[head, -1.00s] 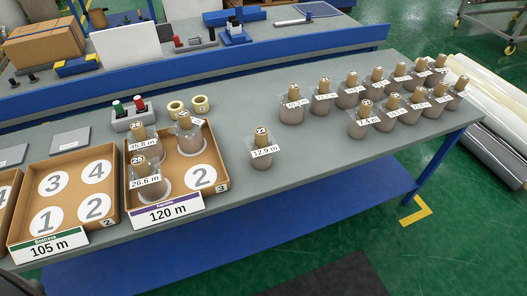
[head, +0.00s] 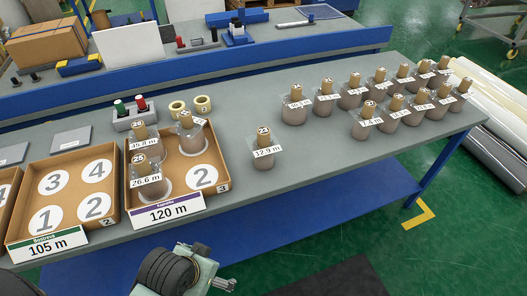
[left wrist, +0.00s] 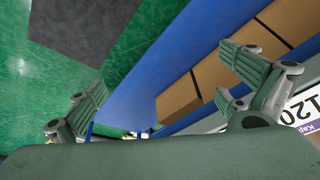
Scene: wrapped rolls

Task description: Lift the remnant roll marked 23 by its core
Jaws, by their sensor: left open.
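The remnant roll marked 23 (head: 263,160) stands upright on the grey table, apart from the other rolls. Its brown core sticks up with the tag 23, and a 12.9 m label is on its front. My left gripper (left wrist: 160,95) is open and empty in the left wrist view, its fingers spread wide. In the head view, part of my left wrist and gripper (head: 222,284) shows at the bottom, in front of the table and well short of the roll. Roll 23 is not seen in the left wrist view. My right gripper is out of view.
A cardboard tray with a 120 m sign (head: 167,212) holds several rolls, left of roll 23. An empty 105 m tray (head: 70,145) is further left. Several wrapped rolls (head: 293,112) stand to the right. The table around roll 23 is clear.

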